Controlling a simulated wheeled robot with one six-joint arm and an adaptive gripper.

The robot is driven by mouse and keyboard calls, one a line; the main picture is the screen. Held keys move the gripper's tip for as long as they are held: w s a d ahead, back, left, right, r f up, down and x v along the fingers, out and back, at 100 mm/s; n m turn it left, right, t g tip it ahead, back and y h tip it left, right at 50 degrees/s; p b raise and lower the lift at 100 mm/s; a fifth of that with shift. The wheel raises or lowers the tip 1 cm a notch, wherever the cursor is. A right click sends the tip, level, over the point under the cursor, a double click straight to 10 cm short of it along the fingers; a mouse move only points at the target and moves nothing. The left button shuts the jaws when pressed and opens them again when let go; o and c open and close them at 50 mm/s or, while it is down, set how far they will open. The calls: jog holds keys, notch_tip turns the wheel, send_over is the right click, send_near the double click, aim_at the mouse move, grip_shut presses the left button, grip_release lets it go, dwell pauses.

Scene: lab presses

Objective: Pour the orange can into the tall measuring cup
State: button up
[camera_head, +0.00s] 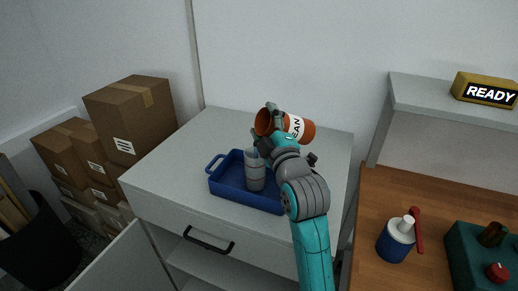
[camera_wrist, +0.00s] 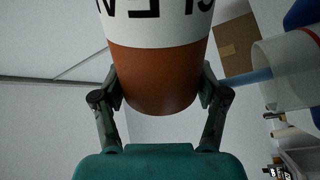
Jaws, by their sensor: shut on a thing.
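The orange can (camera_head: 305,130) has a white label band and is held above the white cabinet top, tilted onto its side with its open end to the left. My gripper (camera_head: 270,122) is shut on it; in the wrist view, the fingers of my gripper (camera_wrist: 160,95) press both sides of the orange can (camera_wrist: 155,75). The tall measuring cup (camera_head: 255,172) is clear grey with ring marks and stands upright in a blue tray (camera_head: 240,193), below and left of the can's mouth. In the wrist view, the measuring cup (camera_wrist: 285,75) shows at the right with a bluish streak at its mouth.
The white cabinet top (camera_head: 190,150) is otherwise mostly bare. Cardboard boxes (camera_head: 130,115) are stacked to the left. On the right, a wooden bench (camera_head: 380,190) holds a blue and white bottle (camera_head: 396,240) and a green press (camera_head: 480,260). A yellow READY sign (camera_head: 485,90) sits on a shelf.

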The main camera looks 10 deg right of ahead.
aim_at(290, 115)
jog(key=m, duration=0.3)
jog(key=d+m, duration=0.1)
jog(key=shift+f+m+h, duration=0.3)
jog(key=shift+f+h, duration=0.1)
jog(key=shift+w+d+r+m+g+h, duration=0.2)
jog(key=shift+d+r+m, duration=0.25)
jog(key=shift+m, duration=0.45)
jog(key=shift+w+d+r+m+g+h, duration=0.1)
jog(key=shift+d+r+m+g, duration=0.1)
jog(key=shift+d+m, duration=0.6)
jog(key=shift+w+d+r+m+g, duration=0.1)
jog(key=shift+d+r+m+g, duration=0.1)
jog(key=shift+d+m, duration=0.55)
jog(key=shift+w+d+r+m+g, duration=0.15)
jog(key=shift+d+m, duration=0.25)
jog(key=shift+m, duration=0.8)
jog(key=shift+d+r+m+g, duration=0.2)
jog(key=shift+d+m, duration=0.35)
jog(key=shift+m, duration=0.4)
